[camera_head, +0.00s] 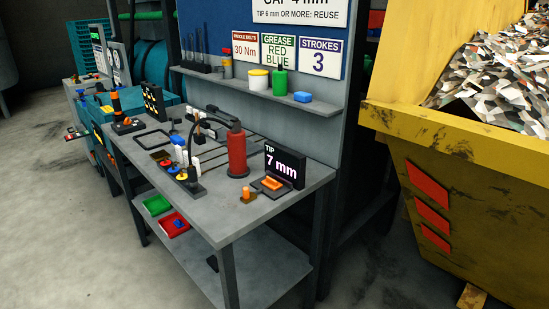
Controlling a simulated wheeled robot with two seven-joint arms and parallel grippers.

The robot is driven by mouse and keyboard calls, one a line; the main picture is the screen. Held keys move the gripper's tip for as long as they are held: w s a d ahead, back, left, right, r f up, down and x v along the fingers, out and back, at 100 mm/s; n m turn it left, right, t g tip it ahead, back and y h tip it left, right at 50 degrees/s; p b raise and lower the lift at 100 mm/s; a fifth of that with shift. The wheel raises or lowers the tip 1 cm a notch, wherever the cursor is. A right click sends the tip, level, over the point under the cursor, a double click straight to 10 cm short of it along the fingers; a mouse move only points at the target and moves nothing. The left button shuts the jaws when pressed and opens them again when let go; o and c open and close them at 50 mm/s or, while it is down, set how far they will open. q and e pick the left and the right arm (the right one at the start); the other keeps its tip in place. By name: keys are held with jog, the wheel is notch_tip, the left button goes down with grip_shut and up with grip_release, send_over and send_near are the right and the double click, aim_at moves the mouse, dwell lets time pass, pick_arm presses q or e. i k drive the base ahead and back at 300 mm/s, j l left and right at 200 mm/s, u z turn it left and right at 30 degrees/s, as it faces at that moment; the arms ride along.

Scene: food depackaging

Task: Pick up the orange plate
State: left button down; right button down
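A small flat orange piece (272,183), which may be the orange plate, lies on a dark stand near the right end of the grey workbench (225,221). It sits just in front of a black display (285,163) reading "TIP 7 mm". A smaller orange peg-like piece (247,192) stands to its left on a tan base. Neither of my grippers is in view.
A red cylinder (237,152) stands left of the display. Several small bottles and tools crowd the bench's middle. A yellow skip (455,170) full of scrap stands right. Floor is open at left.

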aim_at(270, 183)
jog(key=i+l+z, duration=0.2)
jog(key=i+z, duration=0.55)
jog(key=i+l, duration=0.05)
